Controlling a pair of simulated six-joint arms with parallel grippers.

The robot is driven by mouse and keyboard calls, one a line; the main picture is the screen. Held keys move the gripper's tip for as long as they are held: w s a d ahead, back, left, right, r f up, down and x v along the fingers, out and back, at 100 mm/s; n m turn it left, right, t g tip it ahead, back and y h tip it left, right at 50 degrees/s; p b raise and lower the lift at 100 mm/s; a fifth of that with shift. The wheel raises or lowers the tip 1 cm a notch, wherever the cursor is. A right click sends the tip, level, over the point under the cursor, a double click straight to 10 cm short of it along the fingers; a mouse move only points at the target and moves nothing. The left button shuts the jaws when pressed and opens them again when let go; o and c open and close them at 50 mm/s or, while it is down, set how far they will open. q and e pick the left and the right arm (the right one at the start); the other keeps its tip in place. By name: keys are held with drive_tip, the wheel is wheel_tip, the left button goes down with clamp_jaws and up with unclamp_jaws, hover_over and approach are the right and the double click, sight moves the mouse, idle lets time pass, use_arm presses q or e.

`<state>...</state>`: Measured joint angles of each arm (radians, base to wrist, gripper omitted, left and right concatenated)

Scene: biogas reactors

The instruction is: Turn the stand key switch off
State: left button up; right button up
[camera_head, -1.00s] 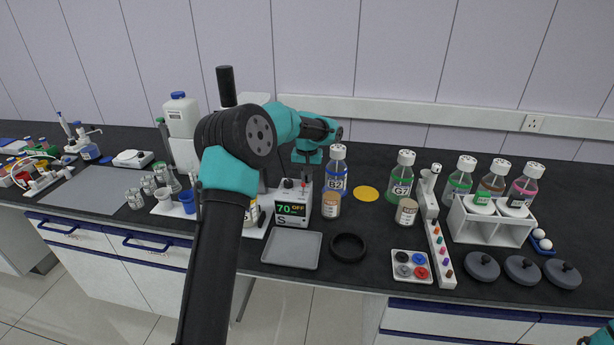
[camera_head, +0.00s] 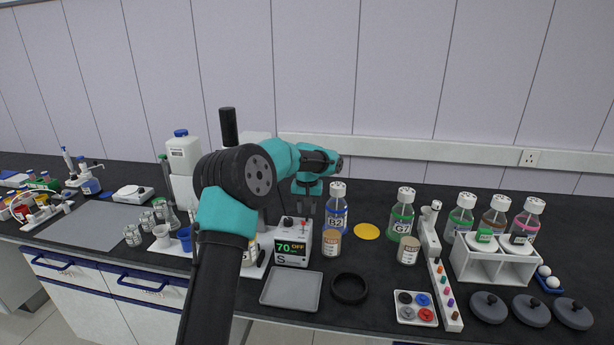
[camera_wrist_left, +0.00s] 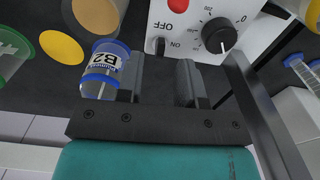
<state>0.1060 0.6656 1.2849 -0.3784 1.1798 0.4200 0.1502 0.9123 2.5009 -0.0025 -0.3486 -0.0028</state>
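The white stand control box (camera_head: 293,243) is in the middle of the bench, with a screen reading 70 and OFF. In the left wrist view its top panel shows a black key switch (camera_wrist_left: 159,46) between the OFF and ON labels, a red round part (camera_wrist_left: 180,6) and a black dial (camera_wrist_left: 219,35). My left gripper (camera_head: 306,208) is above the box; in the left wrist view (camera_wrist_left: 165,82) its fingers are apart with nothing between them. The left fingertip is near the key switch; I cannot tell whether they touch. My right gripper is out of view.
The blue B2 bottle (camera_head: 336,208) and a brown-capped jar (camera_head: 332,243) stand close right of the box. A grey tray (camera_head: 291,288) and a black ring (camera_head: 349,288) lie in front. A white rack (camera_head: 490,262) with bottles is further right.

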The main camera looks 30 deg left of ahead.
use_arm(q)
wheel_tip(320, 180, up, 15)
idle(0.4)
drive_tip(key=shift+f, duration=0.1)
